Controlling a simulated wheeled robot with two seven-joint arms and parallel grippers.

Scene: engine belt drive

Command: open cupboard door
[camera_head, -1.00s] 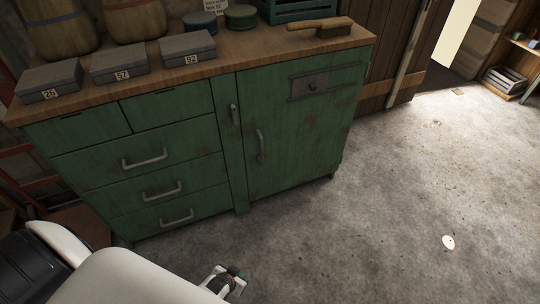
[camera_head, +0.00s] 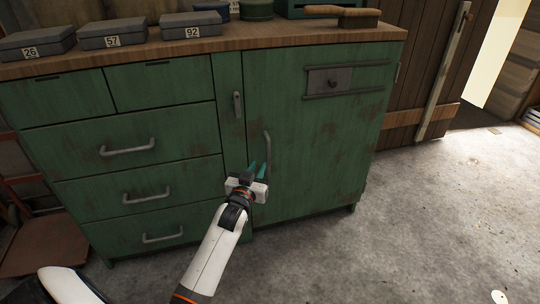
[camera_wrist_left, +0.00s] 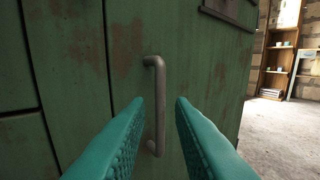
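The green cupboard door (camera_head: 315,140) is shut, flush with the cabinet front, right of the drawers. Its grey vertical bar handle (camera_head: 267,150) is near the door's left edge. My left gripper (camera_head: 258,171), with teal fingers, is at the lower part of this handle. In the left wrist view the handle (camera_wrist_left: 155,105) stands between the two spread fingers of the left gripper (camera_wrist_left: 160,103), just ahead of the tips. Neither finger visibly touches it. My right gripper does not show.
Grey boxes (camera_head: 112,34) and a brush (camera_head: 357,18) lie on the wooden top.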

